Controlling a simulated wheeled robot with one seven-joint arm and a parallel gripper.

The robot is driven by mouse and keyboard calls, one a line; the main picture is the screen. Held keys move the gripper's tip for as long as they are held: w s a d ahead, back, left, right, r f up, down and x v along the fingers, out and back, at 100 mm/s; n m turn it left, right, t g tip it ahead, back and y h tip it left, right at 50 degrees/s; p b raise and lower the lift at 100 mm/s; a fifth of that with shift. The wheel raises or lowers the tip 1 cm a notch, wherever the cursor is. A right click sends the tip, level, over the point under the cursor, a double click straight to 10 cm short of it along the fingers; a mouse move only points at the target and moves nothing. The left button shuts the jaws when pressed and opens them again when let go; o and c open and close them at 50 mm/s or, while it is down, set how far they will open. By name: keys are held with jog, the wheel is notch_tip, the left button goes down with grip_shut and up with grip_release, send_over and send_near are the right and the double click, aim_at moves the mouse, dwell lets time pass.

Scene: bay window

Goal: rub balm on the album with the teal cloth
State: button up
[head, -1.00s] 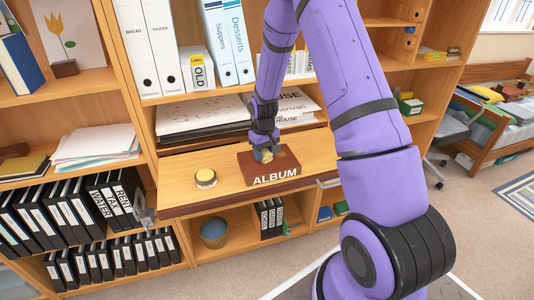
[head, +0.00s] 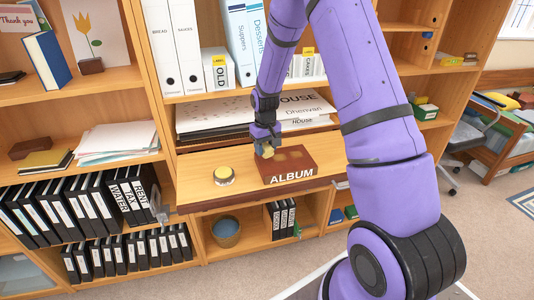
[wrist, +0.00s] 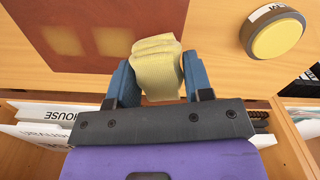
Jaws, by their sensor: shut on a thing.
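The album (head: 299,162) is a flat red-brown book lying on the pull-out wooden shelf, its name facing front. Its cover has two paler patches, also seen on the album in the wrist view (wrist: 98,65). My gripper (head: 265,150) is over the album's back left corner. In the wrist view my gripper (wrist: 158,80), with blue fingers, is shut on a folded pale yellow cloth (wrist: 157,62); it does not look teal. I cannot tell whether the cloth touches the cover. A round tin with a yellow top (head: 223,175) stands left of the album, also in the wrist view (wrist: 278,38).
Large flat books (head: 215,115) lie in the compartment behind the shelf. Papers (head: 118,142) and black binders (head: 85,200) fill the left bookcase. A basket (head: 225,232) holding something blue stands below. The shelf left of the tin is clear.

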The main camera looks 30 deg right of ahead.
aim_at(266, 146)
jog(key=shift+r, duration=2.15)
jog(key=shift+f, duration=0.1)
